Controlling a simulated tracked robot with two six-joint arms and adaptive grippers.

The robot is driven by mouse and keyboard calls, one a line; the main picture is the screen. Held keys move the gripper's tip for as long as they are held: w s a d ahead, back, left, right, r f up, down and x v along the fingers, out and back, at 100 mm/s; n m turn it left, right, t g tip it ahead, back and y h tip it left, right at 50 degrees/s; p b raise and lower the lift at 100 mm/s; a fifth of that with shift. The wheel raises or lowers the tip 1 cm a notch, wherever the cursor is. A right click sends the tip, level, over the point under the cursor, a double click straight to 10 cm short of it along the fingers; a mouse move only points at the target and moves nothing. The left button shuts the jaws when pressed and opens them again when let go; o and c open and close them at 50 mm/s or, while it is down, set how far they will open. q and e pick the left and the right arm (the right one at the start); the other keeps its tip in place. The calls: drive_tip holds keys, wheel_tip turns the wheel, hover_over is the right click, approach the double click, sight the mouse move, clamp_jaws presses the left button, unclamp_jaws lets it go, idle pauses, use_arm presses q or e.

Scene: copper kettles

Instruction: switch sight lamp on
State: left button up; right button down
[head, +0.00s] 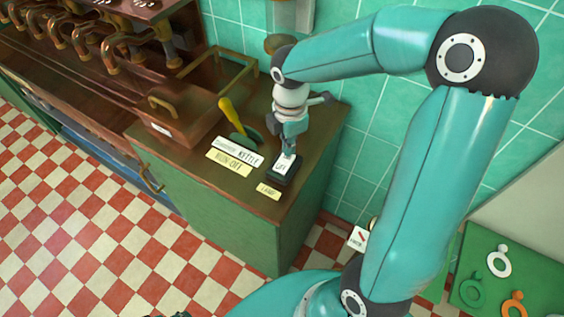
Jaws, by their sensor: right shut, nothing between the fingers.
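The lamp switch (282,173) is a small dark box with a white, lettered top on the right end of the wooden counter. A yellow label (268,191) reading "LAMP" lies in front of it. My right gripper (288,153) is shut and empty, pointing down at the switch's top from above. Its tips hide part of the switch, and I cannot tell whether they touch it. No lit lamp can be made out. My left gripper cannot be made out.
A yellow-handled lever (231,115) stands just left of the switch, beside several labels (230,163). A brown box (170,118) with a brass handle and copper pipes (110,45) are further left. A green board (490,275) with rings is at the lower right.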

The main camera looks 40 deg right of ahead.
drive_tip(key=shift+f+b, duration=0.9)
drive_tip(key=shift+f, duration=0.3)
idle(0.6)
wheel_tip(320, 180, up, 7)
drive_tip(key=p, duration=0.6)
idle(0.6)
